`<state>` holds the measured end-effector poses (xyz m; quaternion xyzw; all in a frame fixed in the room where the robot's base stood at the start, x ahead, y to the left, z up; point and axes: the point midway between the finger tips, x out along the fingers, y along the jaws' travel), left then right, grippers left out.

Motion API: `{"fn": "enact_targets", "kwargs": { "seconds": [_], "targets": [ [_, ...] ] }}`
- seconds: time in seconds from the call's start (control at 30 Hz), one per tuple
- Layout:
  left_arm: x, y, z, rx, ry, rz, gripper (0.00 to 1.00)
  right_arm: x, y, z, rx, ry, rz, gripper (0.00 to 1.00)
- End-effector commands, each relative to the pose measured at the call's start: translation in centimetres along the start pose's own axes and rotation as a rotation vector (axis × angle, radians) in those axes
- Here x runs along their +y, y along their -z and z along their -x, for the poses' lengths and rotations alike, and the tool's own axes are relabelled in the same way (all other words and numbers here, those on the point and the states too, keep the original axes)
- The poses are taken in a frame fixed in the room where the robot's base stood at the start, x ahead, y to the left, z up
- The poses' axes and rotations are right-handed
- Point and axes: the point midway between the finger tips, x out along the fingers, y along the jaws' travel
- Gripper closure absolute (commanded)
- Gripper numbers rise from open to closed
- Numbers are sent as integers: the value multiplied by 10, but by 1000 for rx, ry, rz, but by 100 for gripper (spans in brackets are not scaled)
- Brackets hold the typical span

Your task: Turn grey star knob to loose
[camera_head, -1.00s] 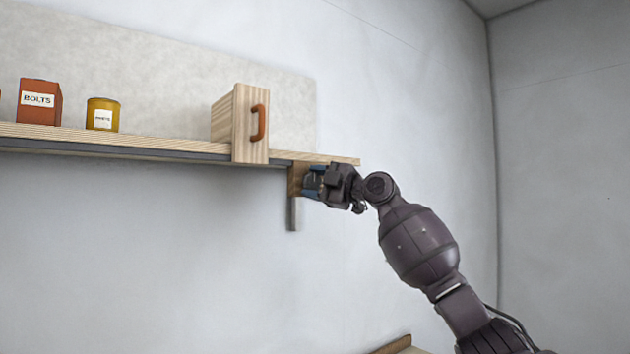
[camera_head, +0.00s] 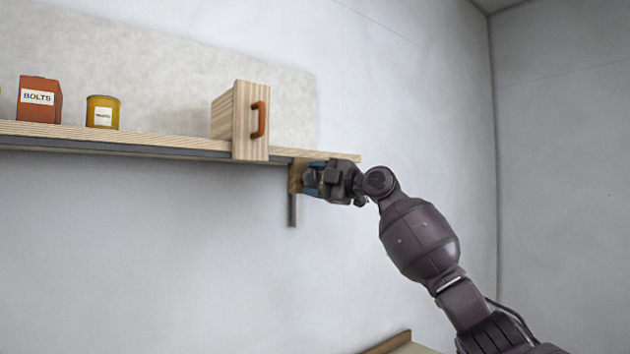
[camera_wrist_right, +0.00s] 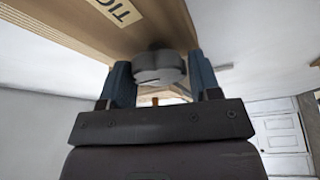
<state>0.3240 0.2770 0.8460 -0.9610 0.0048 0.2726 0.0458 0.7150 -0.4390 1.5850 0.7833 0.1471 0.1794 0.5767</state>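The grey star knob (camera_wrist_right: 160,67) shows in the right wrist view, under a wooden board with a partly seen label (camera_wrist_right: 120,10). It sits between the two blue fingers of my right gripper (camera_wrist_right: 161,82). The fingers stand on either side of it, and I cannot tell for sure whether both touch it. In the head view my right gripper (camera_head: 314,178) is at the wooden block (camera_head: 296,176) under the shelf's right end, and the knob is hidden there. My left gripper is not in view.
The shelf (camera_head: 190,151) runs along the wall above the gripper. A wooden box with an orange handle (camera_head: 258,120) stands near its right end. A red bolts box (camera_head: 39,100) and a yellow tin (camera_head: 102,112) stand at left. A grey bar (camera_head: 293,211) hangs below the block.

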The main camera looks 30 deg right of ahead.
Motion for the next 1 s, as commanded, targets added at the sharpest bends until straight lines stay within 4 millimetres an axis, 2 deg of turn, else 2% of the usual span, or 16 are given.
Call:
{"fn": "enact_targets", "kwargs": {
  "seconds": [0.13,0.27,0.5,0.7,0.83,1.0],
  "targets": [
    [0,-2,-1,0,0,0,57,0,-1,5,-1,-1,0,43],
    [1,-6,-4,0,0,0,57,-2,-1,20,-1,-1,0,43],
    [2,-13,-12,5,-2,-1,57,-3,-2,64,-2,0,1,43],
    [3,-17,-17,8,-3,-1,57,-2,-1,93,-2,1,0,43],
    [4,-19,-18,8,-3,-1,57,-1,0,104,-1,0,1,43],
    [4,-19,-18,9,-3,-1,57,-1,0,108,0,1,1,43]
  ]
}}
